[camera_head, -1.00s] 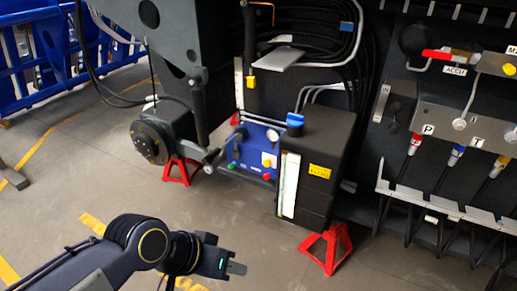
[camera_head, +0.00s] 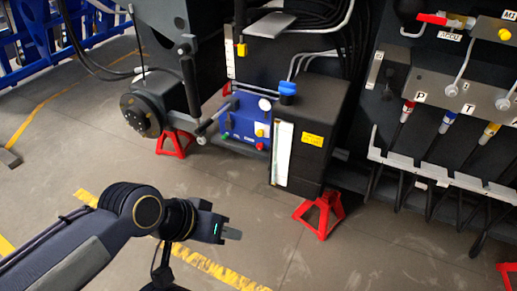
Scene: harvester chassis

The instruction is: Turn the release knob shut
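No label marks a release knob, so I cannot tell which knob it is. A yellow knob (camera_head: 504,34) sits on the valve block at the upper right, by the ACCU plate (camera_head: 450,36). The blue unit (camera_head: 238,121) in the middle carries small red, green and yellow controls and a round white gauge (camera_head: 265,104). My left gripper (camera_head: 231,234) is low in front of the blue unit, over the floor and well apart from the chassis. It appears empty. Its fingers show edge-on, so their opening is unclear. My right gripper is out of view.
A black tank (camera_head: 317,118) with a blue cap (camera_head: 288,90) stands beside the blue unit. Red jack stands (camera_head: 320,212) are under the chassis. A hose rack (camera_head: 440,178) juts out at the right. Blue barriers (camera_head: 58,38) stand at the upper left. The floor in front is clear.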

